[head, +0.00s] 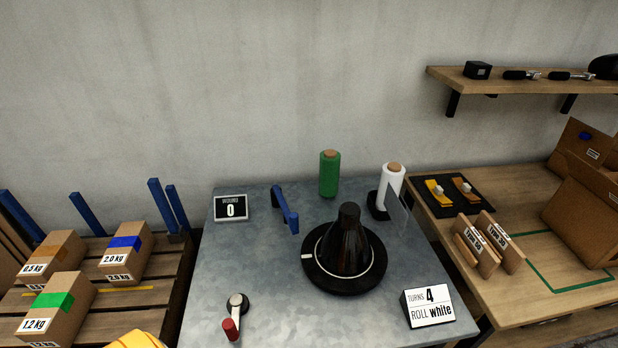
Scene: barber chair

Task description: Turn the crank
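The crank sits at the front left of the grey metal table (238,262). It has a round hub with a pale cap, a light metal crank arm (236,314) and a red handle (231,329) pointing toward the front edge. A black cone on a round black turntable (375,272) with a white mark stands at centre right. A counter sign (231,208) reads "WOUND 0". A front card (428,306) reads "TURNS 4, ROLL white". A white roll (392,187) stands on a dark base at back right, a green roll (329,174) at the back. Neither gripper shows.
Left is a pallet with labelled boxes (126,252) and blue posts. Right is a wooden bench (540,290) with cartons and a black tray; a shelf (540,80) is above. A yellow object (137,340) is cut off at the bottom.

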